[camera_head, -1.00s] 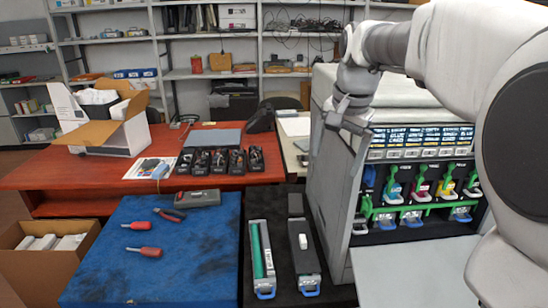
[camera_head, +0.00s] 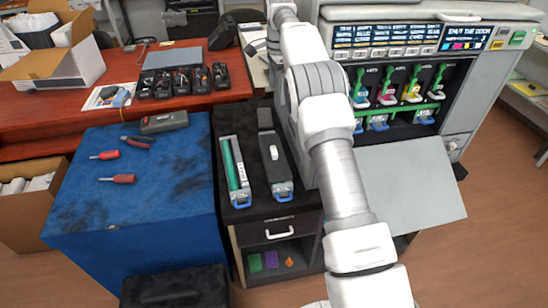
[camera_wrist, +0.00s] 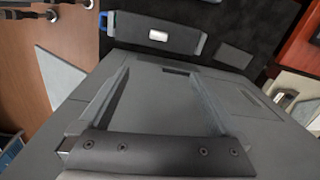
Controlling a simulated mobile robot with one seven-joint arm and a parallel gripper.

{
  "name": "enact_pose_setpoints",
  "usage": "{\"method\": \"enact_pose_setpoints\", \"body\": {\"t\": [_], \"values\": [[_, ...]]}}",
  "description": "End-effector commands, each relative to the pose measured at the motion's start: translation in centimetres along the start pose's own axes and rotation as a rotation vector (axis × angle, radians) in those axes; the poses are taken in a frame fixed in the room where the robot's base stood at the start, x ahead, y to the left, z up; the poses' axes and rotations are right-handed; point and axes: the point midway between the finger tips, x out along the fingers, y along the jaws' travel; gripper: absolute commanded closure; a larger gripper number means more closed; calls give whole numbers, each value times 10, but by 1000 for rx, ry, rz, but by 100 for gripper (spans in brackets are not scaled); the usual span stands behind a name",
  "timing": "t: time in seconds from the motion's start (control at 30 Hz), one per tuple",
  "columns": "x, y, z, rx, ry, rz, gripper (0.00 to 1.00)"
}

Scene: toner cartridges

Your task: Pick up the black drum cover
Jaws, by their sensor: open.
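The black drum cover (camera_head: 275,160) is a long dark unit with a white label and a blue handle at its near end. It lies on the black-topped cabinet (camera_head: 240,212), beside the green drum unit (camera_head: 234,170). In the wrist view the cover (camera_wrist: 160,34) lies sideways near the top, its blue handle at left. My gripper (camera_wrist: 160,82) is open and empty, fingers spread over the grey printer top, apart from the cover. In the head view my arm runs up past the printer; the gripper's fingers cannot be made out there.
The printer (camera_head: 430,30) with its open front stands close right of the cover. A small dark block (camera_head: 264,117) lies just behind the cover. A blue-covered table (camera_head: 140,200) with red screwdrivers is at left. A black case (camera_head: 175,288) stands in front.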

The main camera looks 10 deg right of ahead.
Motion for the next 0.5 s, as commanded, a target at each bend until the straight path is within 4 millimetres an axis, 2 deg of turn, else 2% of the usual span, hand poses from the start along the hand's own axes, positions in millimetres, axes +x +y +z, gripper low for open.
{"method": "enact_pose_setpoints", "body": {"t": [0.03, 0.2, 0.5], "values": [[18, -4, 1, 27, 0, 14, 3], [52, -9, 4, 102, 1, 40, 3], [84, -8, 5, 134, 1, 52, 3]]}}
